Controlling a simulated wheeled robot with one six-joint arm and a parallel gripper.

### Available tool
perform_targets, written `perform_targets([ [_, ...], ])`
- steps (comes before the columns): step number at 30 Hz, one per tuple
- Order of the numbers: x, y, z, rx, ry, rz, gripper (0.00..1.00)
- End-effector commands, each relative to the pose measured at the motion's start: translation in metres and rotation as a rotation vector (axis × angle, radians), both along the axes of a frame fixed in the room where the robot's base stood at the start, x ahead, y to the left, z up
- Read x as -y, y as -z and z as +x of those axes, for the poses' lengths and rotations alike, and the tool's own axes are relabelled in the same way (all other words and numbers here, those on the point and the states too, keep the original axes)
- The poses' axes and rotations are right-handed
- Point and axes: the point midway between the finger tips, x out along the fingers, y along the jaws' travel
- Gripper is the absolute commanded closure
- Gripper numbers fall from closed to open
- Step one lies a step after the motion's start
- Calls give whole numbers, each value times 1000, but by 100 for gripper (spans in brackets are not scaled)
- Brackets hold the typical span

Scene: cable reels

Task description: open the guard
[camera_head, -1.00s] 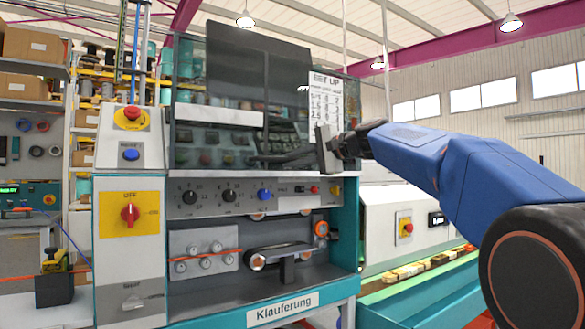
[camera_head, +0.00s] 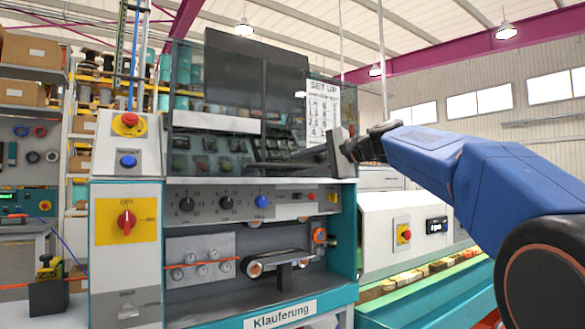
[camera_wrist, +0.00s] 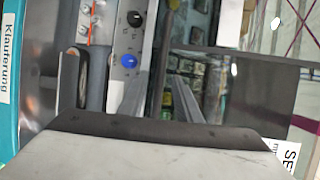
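The guard (camera_head: 185,130) is a clear, dark-tinted panel over the upper front of the machine. It looks lowered, with boxes and parts visible through it. My gripper (camera_head: 262,168) reaches in from the right, at the lower right part of the guard, with its fingers pointing left. In the wrist view my gripper (camera_wrist: 160,95) shows two grey fingers apart, with a dark strip along the guard's lower edge beyond and between them. I cannot tell whether they touch the guard, and I see nothing clearly held.
Below the guard is a control panel with knobs (camera_head: 226,203) and a blue button (camera_head: 262,201). A red switch (camera_head: 126,222) and a red emergency button (camera_head: 130,119) are on the left. A white cabinet (camera_head: 378,236) stands at right.

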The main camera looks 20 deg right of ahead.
Motion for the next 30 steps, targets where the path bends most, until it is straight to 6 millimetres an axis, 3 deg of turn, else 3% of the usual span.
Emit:
perform_targets([
  [18, 66, -18, -75, 0, 3, -1, 69],
  [30, 85, -23, -98, 1, 0, -1, 69],
])
